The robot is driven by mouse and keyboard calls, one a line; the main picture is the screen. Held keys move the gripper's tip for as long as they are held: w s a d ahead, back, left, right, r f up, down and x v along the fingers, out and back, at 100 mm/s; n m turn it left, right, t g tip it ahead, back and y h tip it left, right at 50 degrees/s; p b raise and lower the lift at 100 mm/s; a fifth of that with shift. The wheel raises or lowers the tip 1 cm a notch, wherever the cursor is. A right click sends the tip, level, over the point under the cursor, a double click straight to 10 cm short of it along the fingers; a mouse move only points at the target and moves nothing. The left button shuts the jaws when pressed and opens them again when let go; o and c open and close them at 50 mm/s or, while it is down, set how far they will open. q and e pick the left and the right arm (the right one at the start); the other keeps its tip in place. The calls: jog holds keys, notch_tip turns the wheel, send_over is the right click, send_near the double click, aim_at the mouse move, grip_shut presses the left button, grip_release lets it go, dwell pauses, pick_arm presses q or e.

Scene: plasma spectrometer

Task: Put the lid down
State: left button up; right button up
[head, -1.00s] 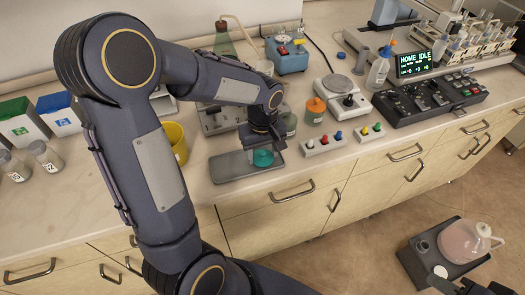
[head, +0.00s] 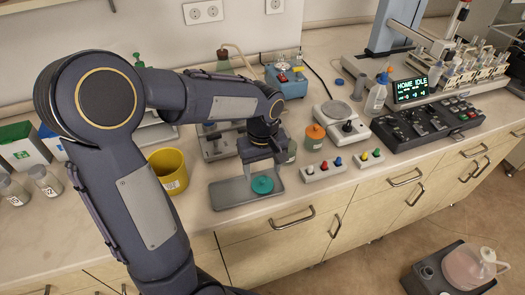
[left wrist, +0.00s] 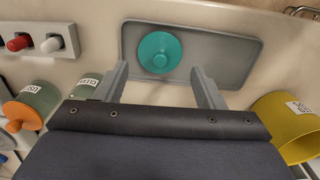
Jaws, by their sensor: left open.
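The lid is a teal disc with a small knob (head: 262,185). It lies on the grey tray (head: 230,196) near the counter's front edge. In the left wrist view the lid (left wrist: 159,52) rests on the left part of the tray (left wrist: 225,50), knob facing up. My left gripper (head: 263,165) is above and just behind the lid, apart from it. Its fingers (left wrist: 160,85) are spread wide with nothing between them. My right gripper is not in view.
A yellow cup (head: 168,171) stands left of the tray. An orange-capped jar (head: 313,136) and a green-labelled jar stand behind it to the right. Switch boxes (head: 323,170) sit right of the tray. A flask on a dark base (head: 468,268) is at lower right.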

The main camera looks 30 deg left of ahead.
aim_at(262, 179)
pick_arm(q)
notch_tip(262, 179, up, 7)
jog(key=s+d+m+t+h, duration=0.2)
jog(key=s+m, duration=0.2)
jog(key=s, duration=0.4)
jog(key=s+d+f+m+t+h, duration=0.1)
jog(key=s+d+m+t, duration=0.1)
jog(key=s, duration=0.7)
jog(key=shift+m+t+h, duration=0.4)
jog(key=shift+m+t, duration=0.4)
jog(key=shift+m, duration=0.4)
